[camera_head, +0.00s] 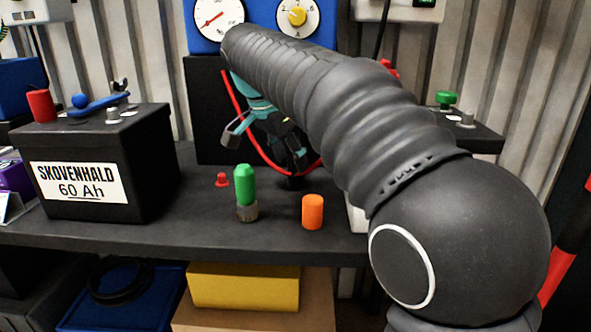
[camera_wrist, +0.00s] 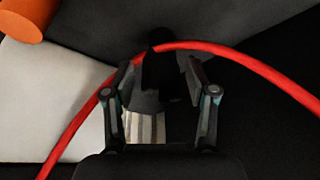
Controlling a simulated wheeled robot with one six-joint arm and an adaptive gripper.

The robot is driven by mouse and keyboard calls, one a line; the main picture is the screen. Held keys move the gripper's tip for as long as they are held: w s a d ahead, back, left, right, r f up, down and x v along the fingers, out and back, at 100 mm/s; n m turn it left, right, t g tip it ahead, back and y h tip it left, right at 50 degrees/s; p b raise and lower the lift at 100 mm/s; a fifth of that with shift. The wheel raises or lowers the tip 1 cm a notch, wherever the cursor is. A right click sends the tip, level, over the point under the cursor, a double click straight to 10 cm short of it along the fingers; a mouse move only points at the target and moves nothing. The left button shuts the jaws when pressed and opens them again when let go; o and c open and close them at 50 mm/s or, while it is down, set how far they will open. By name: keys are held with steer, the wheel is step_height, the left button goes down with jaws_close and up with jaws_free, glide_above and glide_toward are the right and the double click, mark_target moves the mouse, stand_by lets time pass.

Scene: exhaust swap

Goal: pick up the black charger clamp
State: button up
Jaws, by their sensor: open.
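My gripper (camera_head: 266,146) is open above the back of the dark bench, in front of a black block below the blue gauge panel. In the wrist view my gripper (camera_wrist: 165,82) has its two fingers spread, with a dark upright shape between and just beyond the tips. This shape seems to be the black charger clamp (camera_wrist: 157,66); its outline is hard to make out against the dark ground. A red cable (camera_wrist: 250,66) arches across it and the fingertips. In the head view the clamp is mostly lost among the dark gripper parts. Contact cannot be told.
A black battery (camera_head: 150,175) stands at left with a blue tool (camera_head: 98,104) on top. A green-topped piece (camera_head: 245,185), an orange cylinder (camera_head: 313,211) and a small red knob (camera_head: 222,180) stand on the bench (camera_head: 190,232). My arm hides much of the right side.

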mark_target(295, 171)
steer(key=b+x, duration=0.1)
steer(key=x, duration=0.3)
steer(key=shift+w+f, duration=0.2)
steer(key=shift+f, duration=0.1)
steer(key=shift+c, duration=0.3)
jaws_close()
step_height(295, 171, up, 10)
steer(key=p, duration=0.3)
steer(key=shift+r, duration=0.15)
